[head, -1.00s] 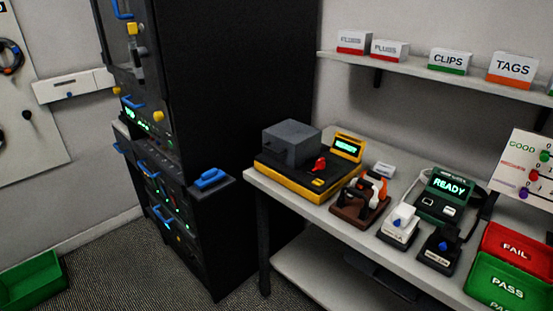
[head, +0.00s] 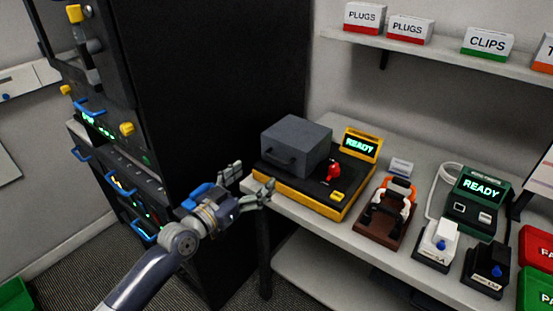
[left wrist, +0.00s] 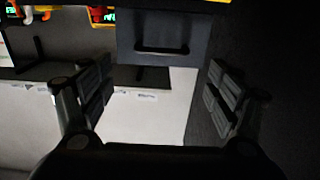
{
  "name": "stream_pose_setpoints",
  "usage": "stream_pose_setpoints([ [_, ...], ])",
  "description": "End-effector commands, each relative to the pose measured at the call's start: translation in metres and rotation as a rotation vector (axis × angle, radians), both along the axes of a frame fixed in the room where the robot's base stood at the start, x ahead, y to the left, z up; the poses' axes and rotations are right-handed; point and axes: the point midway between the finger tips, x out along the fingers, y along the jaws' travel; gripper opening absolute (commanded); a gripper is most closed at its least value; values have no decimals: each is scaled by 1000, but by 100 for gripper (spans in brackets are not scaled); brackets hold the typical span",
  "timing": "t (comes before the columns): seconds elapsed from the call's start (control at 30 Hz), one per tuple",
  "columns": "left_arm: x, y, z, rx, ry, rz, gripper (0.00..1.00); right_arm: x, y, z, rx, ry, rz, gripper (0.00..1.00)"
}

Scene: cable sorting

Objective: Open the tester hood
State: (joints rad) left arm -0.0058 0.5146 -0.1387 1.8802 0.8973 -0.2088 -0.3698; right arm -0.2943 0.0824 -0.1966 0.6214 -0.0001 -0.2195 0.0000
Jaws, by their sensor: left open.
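The tester is a yellow and black unit (head: 325,207) on the near left end of the bench. Its grey box-shaped hood (head: 297,146) is down and has a dark handle on its front face. A screen on the tester reads READY, and a red part stands beside the hood. My left gripper (head: 250,183) is open and empty, at the bench's left corner, just in front of the tester. In the left wrist view, the hood (left wrist: 165,30) and its handle (left wrist: 162,51) show beyond and between the open fingers, apart from them. My right gripper is not in view.
A tall black rack (head: 225,80) stands left of the bench, close to my left arm. Right of the tester are a brown tool holder (head: 385,220), a green READY device (head: 478,195) and small stands. A shelf (head: 420,48) with labelled boxes hangs above.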

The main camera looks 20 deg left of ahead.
Motion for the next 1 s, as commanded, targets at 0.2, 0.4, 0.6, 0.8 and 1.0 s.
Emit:
stream_pose_setpoints([
  [0.2,29,-10,2,-2,-2,1,83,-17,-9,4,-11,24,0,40],
  [0.4,63,-22,1,-1,-1,2,83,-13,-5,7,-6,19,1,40],
  [0.6,87,-31,0,0,0,1,83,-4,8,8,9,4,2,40],
  [0.8,97,-35,-1,1,2,1,83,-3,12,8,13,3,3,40],
  [1.0,98,-35,-1,1,1,1,83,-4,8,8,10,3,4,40],
])
